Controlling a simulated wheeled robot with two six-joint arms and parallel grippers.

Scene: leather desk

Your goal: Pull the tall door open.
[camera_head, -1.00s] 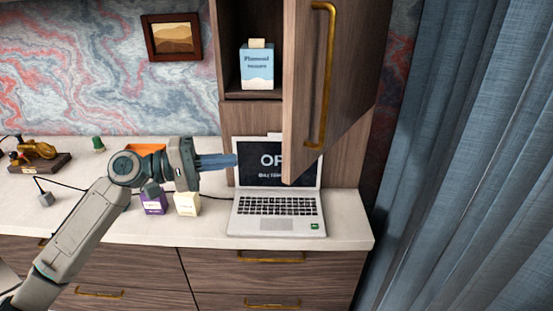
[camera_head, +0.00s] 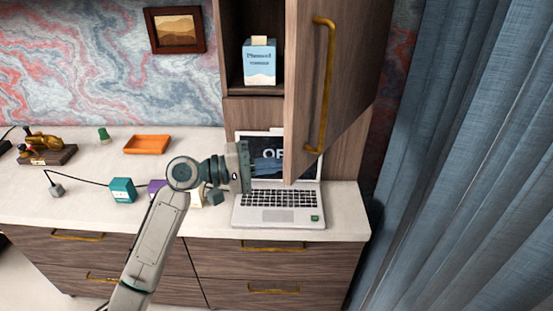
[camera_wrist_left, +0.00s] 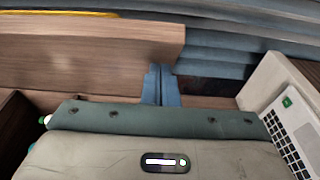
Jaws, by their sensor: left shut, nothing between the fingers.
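The tall door (camera_head: 359,70) is brown wood and stands partly open, with the cabinet interior showing at its left. A long brass handle (camera_head: 329,80) runs down its face. My left gripper (camera_head: 270,166) is shut and empty, its blue-grey fingers pointing right in front of the laptop screen, close to the door's lower left edge. In the left wrist view, the closed fingers (camera_wrist_left: 161,85) lie at the end of the door panel (camera_wrist_left: 85,42); whether they touch it, I cannot tell. The handle (camera_wrist_left: 60,13) shows at the top left there. My right gripper is not in view.
An open laptop (camera_head: 280,207) stands on the white counter below the door. A blue and white box (camera_head: 259,63) sits on the cabinet shelf. A teal box (camera_head: 122,190) and an orange tray (camera_head: 147,144) are on the counter. Blue curtains (camera_head: 470,150) hang at the right.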

